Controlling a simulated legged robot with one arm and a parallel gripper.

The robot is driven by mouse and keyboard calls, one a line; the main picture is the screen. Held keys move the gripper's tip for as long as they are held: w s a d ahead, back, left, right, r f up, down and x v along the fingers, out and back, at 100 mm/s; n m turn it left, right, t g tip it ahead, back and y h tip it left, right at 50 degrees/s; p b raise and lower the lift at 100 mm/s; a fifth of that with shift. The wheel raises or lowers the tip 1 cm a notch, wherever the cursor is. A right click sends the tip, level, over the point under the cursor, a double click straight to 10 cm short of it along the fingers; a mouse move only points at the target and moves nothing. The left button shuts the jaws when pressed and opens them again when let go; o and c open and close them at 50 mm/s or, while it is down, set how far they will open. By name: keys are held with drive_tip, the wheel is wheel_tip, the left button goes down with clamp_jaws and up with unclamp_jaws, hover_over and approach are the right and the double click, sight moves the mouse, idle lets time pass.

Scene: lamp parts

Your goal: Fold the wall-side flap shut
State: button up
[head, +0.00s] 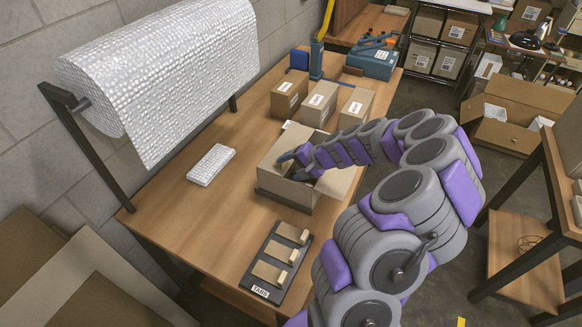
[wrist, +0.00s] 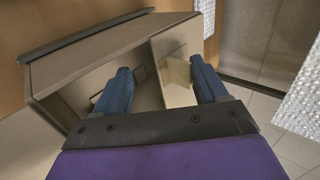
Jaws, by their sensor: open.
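An open cardboard box (head: 329,192) sits on the workbench in the head view. Its long wall also shows in the wrist view (wrist: 85,55). A lighter cardboard panel (wrist: 168,50), which looks like the wall-side flap, stands raised at the right of the opening in the wrist view. A pale tan tab (wrist: 178,72) sticks out from it, close to my right finger; I cannot tell whether they touch. My gripper (head: 293,166) is at the box's opening, its blue fingers spread apart with the panel's tab between them in the wrist view (wrist: 160,68). My arm hides part of the box.
A black tray marked TABS (head: 262,291) holds tan blocks in front of the box. A bubble-wrap roll (head: 165,70) hangs by the wall, and a small white bubble-wrapped packet (head: 211,165) lies left of the box. Several closed cartons (head: 320,103) stand behind. The bench between is clear.

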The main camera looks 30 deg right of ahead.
drive_tip(key=p+v, duration=0.2)
drive_tip(key=v, duration=1.5)
drive_tip(key=shift+p, duration=0.4)
drive_tip(key=shift+d, duration=0.1)
